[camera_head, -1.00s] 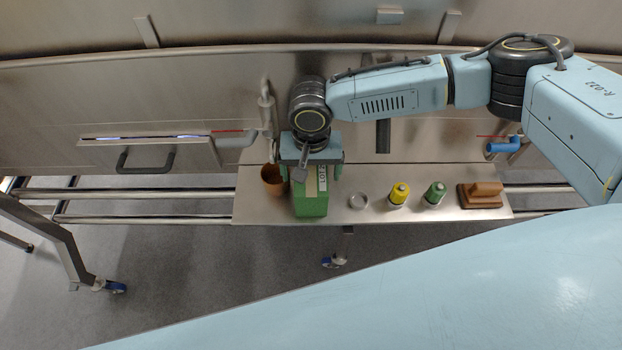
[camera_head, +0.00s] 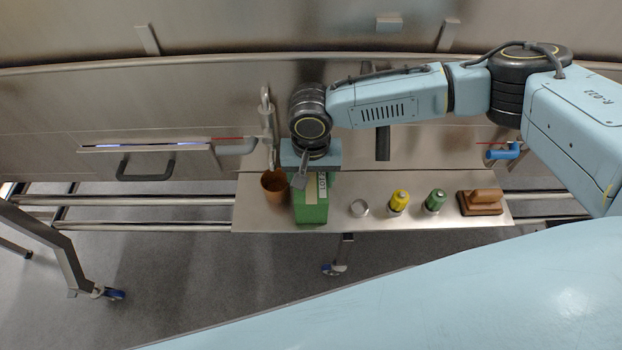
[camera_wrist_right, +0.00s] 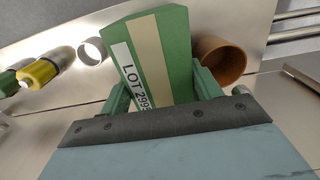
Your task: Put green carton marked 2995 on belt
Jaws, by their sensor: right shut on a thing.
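The green carton (camera_head: 311,205) stands on a steel shelf, or just above it; I cannot tell which. In the right wrist view the carton (camera_wrist_right: 168,45) shows a tan strip and a white label reading "LOT 299", with the last digit hidden by the gripper. My right gripper (camera_head: 311,172) comes down over the carton from above and is shut on it; its fingers (camera_wrist_right: 160,92) flank the carton in the right wrist view. My left gripper is not in view. No belt can be made out; a steel housing with a black-handled hatch (camera_head: 146,163) is at the left.
On the steel shelf (camera_head: 345,217), a brown cup (camera_head: 274,187) stands close left of the carton. To its right are a metal ring (camera_head: 359,208), a yellow-topped bottle (camera_head: 399,200), a green-topped bottle (camera_head: 435,200) and a brown block with handle (camera_head: 481,202). Pipes hang behind.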

